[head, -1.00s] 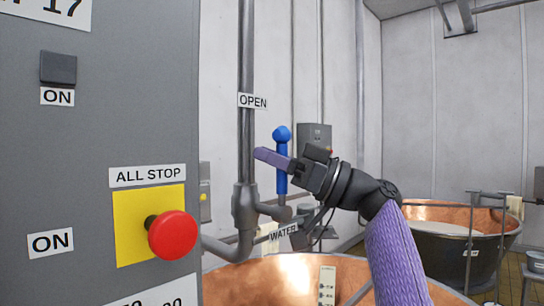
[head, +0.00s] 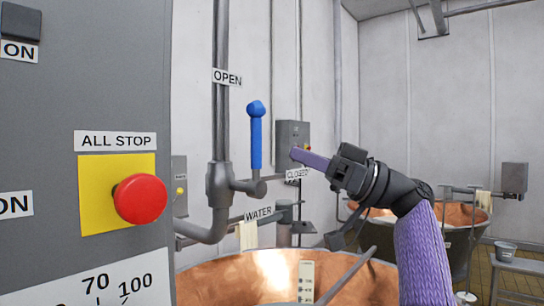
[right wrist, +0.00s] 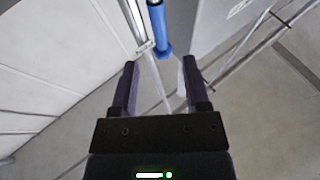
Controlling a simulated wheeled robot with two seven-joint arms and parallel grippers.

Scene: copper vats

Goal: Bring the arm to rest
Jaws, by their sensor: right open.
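My right gripper (head: 298,153) is open and empty, its purple fingers pointing left in the head view. It appears just right of the blue valve handle (head: 256,138), with a gap between them in the picture. The handle stands upright on the grey water pipe (head: 219,183). In the right wrist view the open fingers (right wrist: 160,75) have nothing between their tips, and the blue handle (right wrist: 159,30) shows beyond them. My left gripper is not in view.
A grey control panel (head: 60,235) with a red stop button (head: 140,199) stands close at the left. A copper vat (head: 225,280) lies below my right arm. Another vat (head: 455,214) stands at the far right. Open air lies above my arm.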

